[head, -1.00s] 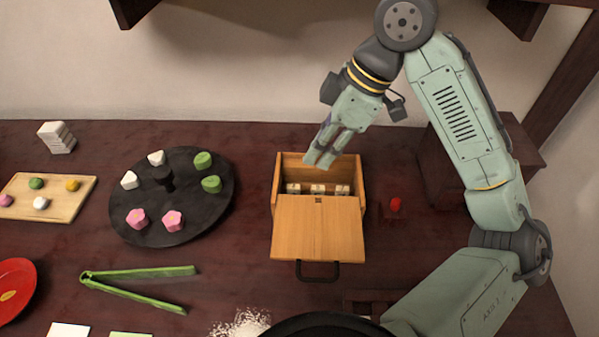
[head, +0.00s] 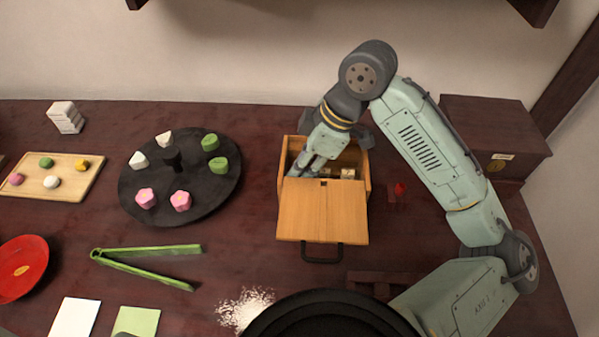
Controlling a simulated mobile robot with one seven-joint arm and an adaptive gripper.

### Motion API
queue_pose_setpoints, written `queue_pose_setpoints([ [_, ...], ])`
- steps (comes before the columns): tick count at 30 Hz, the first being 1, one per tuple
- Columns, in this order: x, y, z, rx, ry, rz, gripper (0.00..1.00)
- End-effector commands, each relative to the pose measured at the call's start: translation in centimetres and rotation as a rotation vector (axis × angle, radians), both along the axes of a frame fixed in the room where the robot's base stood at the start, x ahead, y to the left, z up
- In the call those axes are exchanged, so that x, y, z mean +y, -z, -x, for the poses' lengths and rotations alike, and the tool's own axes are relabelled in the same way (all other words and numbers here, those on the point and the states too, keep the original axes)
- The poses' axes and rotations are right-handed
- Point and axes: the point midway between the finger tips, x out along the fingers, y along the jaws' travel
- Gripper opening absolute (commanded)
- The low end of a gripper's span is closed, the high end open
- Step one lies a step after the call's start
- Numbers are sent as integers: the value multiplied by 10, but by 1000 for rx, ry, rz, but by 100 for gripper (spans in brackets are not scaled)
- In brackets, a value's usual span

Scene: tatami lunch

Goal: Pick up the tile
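The tiles are small and pale and sit in an open wooden box (head: 321,210) right of centre in the head view. Two show: a middle tile (head: 323,172), partly covered, and a right tile (head: 347,173). The left part of the row is hidden behind my fingers. My gripper (head: 305,168) reaches down into the left part of the box. Its two fingers look apart, with a gap between them. The fingertips are low in the box, and I cannot see whether they touch a tile.
The box's sliding lid covers its front half and has a dark handle (head: 322,255). A black round tray (head: 205,200) with several sweets stands left. Green tongs (head: 150,265) lie in front of it. A dark wooden chest (head: 495,135) stands right, and a small red item (head: 400,189) lies nearer the box.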

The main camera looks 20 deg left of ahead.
Motion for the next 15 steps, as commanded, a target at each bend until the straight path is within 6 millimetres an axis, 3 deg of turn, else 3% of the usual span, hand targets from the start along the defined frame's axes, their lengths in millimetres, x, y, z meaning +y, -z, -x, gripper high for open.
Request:
queue_pose_setpoints([
  [2, 0, 0, 0, 0, 0, 0, 22],
  [11, 0, 0, 0, 0, 0, 0, 2],
  [15, 0, 0, 0, 0, 0, 0, 1],
])
